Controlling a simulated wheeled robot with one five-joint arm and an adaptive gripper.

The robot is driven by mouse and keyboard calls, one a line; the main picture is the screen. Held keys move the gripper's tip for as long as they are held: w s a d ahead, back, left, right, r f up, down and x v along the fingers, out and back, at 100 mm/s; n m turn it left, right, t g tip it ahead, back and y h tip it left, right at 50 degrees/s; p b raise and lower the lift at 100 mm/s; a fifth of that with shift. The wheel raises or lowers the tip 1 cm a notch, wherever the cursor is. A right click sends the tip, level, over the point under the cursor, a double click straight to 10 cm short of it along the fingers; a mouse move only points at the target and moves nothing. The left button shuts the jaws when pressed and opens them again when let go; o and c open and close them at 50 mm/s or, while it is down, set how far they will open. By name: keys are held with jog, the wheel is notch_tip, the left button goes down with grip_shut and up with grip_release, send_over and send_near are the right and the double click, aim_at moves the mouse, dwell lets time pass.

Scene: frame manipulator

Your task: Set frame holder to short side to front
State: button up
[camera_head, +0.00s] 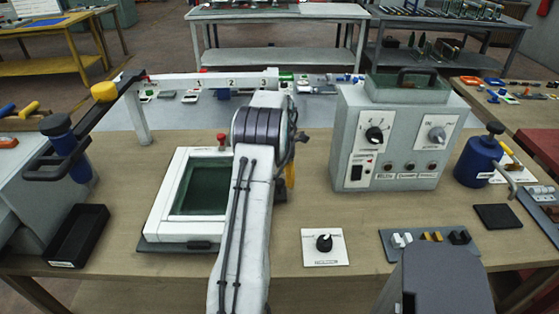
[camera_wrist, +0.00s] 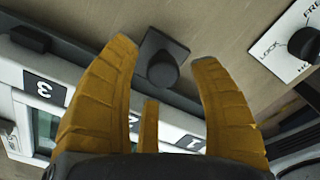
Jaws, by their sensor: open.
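The white frame holder (camera_head: 160,205), with a dark green window (camera_head: 205,187), lies on a dark base on the bench, left of my arm. Its white edge with number labels also shows in the wrist view (camera_wrist: 62,75). My gripper (camera_wrist: 163,52) is open; its yellow fingers are spread on either side of a black knob (camera_wrist: 162,70) on a dark square plate. I cannot tell whether they touch it. In the head view my arm hides that knob and most of the gripper; only a bit of yellow finger shows. A white panel with a black dial (camera_head: 323,242) reads LOCK and FREE in the wrist view (camera_wrist: 285,45).
A grey control box (camera_head: 385,140) stands at the back right, with a blue canister (camera_head: 476,163) beside it. A switch plate (camera_head: 430,246) lies at the front right. A black tray (camera_head: 78,235) is at the left. Bare wood surrounds the dial panel.

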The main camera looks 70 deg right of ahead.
notch_tip(320, 180, up, 10)
jog(key=shift+r, duration=0.15)
dwell(0.3)
dwell(0.8)
